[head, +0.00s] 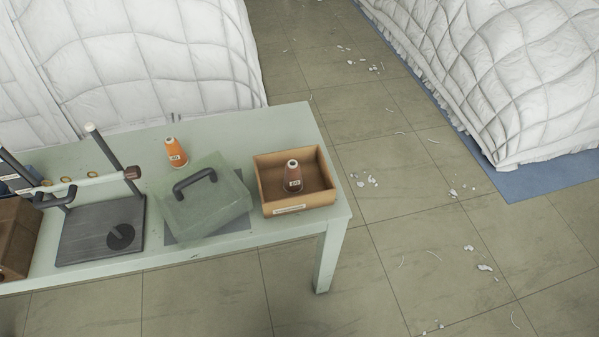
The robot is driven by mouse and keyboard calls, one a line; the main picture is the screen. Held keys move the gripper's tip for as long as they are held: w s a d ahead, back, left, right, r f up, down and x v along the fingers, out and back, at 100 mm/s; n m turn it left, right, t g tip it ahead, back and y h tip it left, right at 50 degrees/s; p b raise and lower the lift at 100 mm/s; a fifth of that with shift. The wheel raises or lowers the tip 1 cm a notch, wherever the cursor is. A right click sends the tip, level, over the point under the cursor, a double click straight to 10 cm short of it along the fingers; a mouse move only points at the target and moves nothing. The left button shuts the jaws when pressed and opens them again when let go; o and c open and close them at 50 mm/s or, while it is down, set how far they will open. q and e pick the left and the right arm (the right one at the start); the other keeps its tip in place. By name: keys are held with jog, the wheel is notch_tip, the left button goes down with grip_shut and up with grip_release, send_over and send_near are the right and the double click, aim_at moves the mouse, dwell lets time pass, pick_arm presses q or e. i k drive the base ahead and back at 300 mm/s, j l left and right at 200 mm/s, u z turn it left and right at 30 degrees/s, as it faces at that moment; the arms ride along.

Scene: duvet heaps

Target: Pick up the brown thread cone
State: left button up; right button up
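The brown thread cone (293,176) stands upright inside an open brown box (265,197) near the right end of the pale green table (285,123). An orange thread cone (175,153) stands on the table to the left, outside the box. Neither of my grippers shows in the head view.
A translucent green case (218,212) with a dark handle sits just left of the box. A dark stand (85,235) with upright posts and a brown container (15,235) are further left. White duvet heaps (190,60) lie behind; tiled floor is open to the right.

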aim_at(293, 181)
jog(key=i+l, duration=0.15)
jog(key=l, duration=0.15)
jog(key=i+l, duration=0.15)
jog(key=l, duration=0.15)
jog(key=i+l, duration=0.15)
jog(key=l, duration=0.2)
jog(key=i+l, duration=0.15)
jog(key=l, duration=0.15)
jog(key=u, duration=1.65)
